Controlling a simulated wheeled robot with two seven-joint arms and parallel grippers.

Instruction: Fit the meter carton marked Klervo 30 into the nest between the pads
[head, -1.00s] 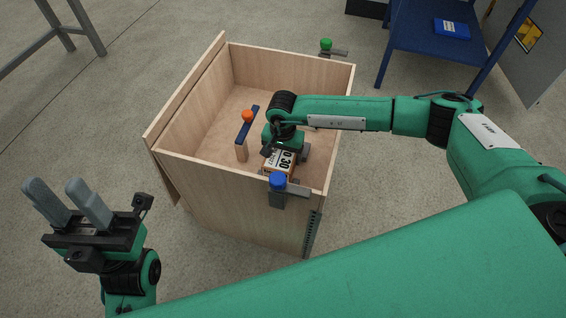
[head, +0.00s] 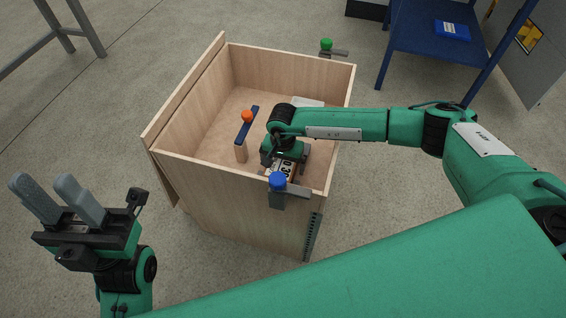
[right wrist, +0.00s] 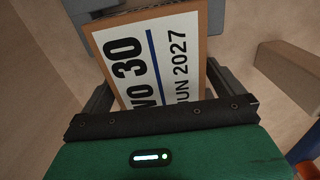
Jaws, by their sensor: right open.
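The meter carton (head: 283,170) is brown with a white label and sits inside the wooden crate (head: 225,205), near its front right corner. In the right wrist view the carton (right wrist: 150,60) shows "VO 30" and "JUN 2027" and appears tilted. My right gripper (head: 284,163) is down in the crate over the carton. Its fingers (right wrist: 160,95) are open, one on each side of the carton; contact cannot be told. A grey surface (right wrist: 90,8) lies beyond the carton, possibly a pad. The nest is mostly hidden. My left gripper (head: 57,197) is open and empty outside the crate.
A blue bar (head: 247,124) with an orange knob (head: 247,116) stands on a wooden post inside the crate, left of my right gripper. A blue table (head: 420,50) stands behind.

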